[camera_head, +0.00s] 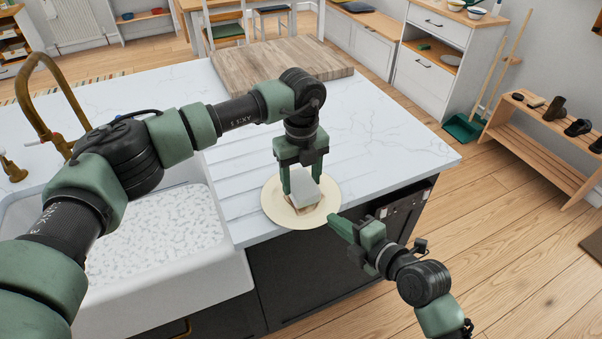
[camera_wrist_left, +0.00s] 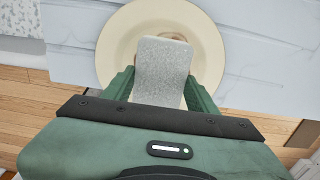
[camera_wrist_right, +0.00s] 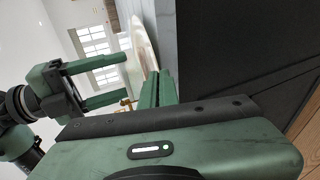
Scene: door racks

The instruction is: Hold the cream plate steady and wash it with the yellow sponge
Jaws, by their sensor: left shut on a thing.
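The cream plate (camera_head: 272,205) lies at the counter's front edge, its near rim jutting past the edge. It also shows in the left wrist view (camera_wrist_left: 120,45). My left gripper (camera_head: 302,187) points down over the plate, its fingers shut on the sides of a block with a pale grey top (camera_wrist_left: 160,75), which I take for the sponge. No yellow face shows clearly. A brownish patch shows under or beside the block. My right gripper (camera_head: 335,222) is at the plate's near right rim. In the right wrist view its fingers (camera_wrist_right: 158,88) are close together with the plate's edge (camera_wrist_right: 146,45) running between them.
A white sink (camera_head: 150,240) with a brass tap (camera_head: 50,90) is to the left. A wooden board (camera_head: 285,68) lies at the back of the white counter (camera_head: 400,140). Dark cabinet fronts stand below the counter's edge. Counter right of the plate is clear.

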